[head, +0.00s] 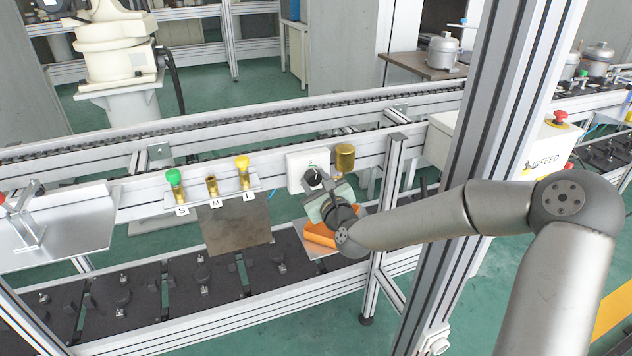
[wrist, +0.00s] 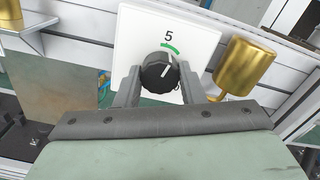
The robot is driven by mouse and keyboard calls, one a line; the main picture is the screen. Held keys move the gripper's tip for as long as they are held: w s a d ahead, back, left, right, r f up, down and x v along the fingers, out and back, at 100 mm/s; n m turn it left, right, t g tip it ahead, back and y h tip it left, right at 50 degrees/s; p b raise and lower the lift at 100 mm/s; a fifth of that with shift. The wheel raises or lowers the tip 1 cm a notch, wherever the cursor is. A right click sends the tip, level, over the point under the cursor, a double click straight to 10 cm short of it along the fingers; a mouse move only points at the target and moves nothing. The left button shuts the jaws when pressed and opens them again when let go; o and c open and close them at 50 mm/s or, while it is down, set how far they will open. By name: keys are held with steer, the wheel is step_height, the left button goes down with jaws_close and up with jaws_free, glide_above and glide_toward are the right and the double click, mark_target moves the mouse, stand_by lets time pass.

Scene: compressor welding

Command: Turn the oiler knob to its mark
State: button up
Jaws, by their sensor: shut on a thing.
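The oiler knob (wrist: 158,75) is black and ribbed, on a white plate (wrist: 205,40) marked "5". A green arc (wrist: 171,47) sits just above the knob. The knob's white pointer line tilts a little right of straight up, towards the green arc; I cannot tell exactly where in the arc it points. My gripper (wrist: 158,84) is shut on the knob, one finger on each side. In the head view the knob (head: 313,176) shows on the white box, with my gripper (head: 322,190) against it from the front; its fingertips are hard to make out there.
A brass cup (wrist: 243,68) stands right beside the plate; it also shows in the head view (head: 345,157). An orange item (head: 322,234) lies on a tray below my gripper. Left are brass fittings on a shelf lettered S, M, L (head: 213,200). A post (head: 388,190) stands close right.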

steer(key=o, duration=1)
steer(key=p+v, duration=0.1)
steer(key=v, duration=1.1)
